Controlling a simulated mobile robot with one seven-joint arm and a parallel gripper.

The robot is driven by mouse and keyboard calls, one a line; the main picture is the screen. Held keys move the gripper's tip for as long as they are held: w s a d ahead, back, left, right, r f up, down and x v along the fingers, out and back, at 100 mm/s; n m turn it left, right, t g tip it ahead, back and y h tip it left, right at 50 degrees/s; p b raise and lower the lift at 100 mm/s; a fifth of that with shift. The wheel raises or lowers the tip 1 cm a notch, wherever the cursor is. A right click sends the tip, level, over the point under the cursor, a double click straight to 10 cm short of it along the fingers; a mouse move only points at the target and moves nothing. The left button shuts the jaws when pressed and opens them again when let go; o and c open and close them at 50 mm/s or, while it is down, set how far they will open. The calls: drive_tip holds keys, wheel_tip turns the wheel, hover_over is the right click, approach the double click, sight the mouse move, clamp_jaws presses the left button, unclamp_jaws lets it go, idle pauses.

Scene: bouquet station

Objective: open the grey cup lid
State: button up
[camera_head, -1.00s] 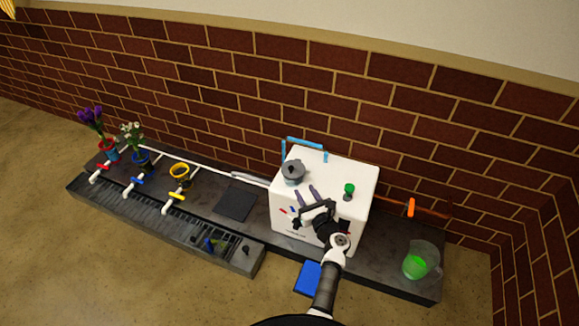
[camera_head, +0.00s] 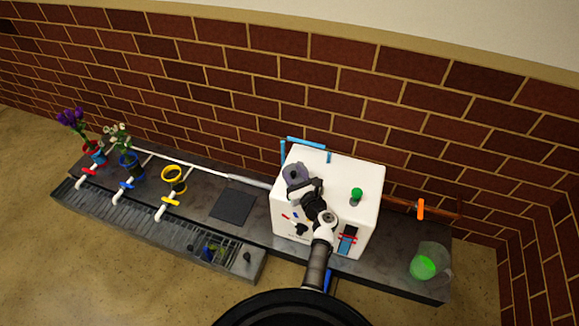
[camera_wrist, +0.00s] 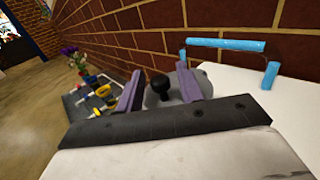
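The grey cup lid (camera_head: 295,171) sits on top of the white machine, near its back left corner, partly covered by my gripper. In the wrist view its dark round knob (camera_wrist: 160,87) stands up from the grey lid. My gripper (camera_wrist: 158,78) is open, with a purple finger on each side of the knob. A gap shows between the knob and each finger. In the head view my gripper (camera_head: 298,183) is right at the lid. The cup below the lid is mostly hidden.
The white machine (camera_head: 355,170) has a green knob (camera_head: 356,194) on top and a blue handle (camera_head: 307,143) at its back edge. A clear jug with green contents (camera_head: 425,266) stands at right. Flower pots, a yellow ring (camera_head: 172,173) and pipes with valves lie at left.

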drive_tip(key=shift+w+a, duration=0.1)
drive_tip(key=shift+w, duration=0.1)
clamp_jaws()
drive_tip(key=shift+r, duration=0.1)
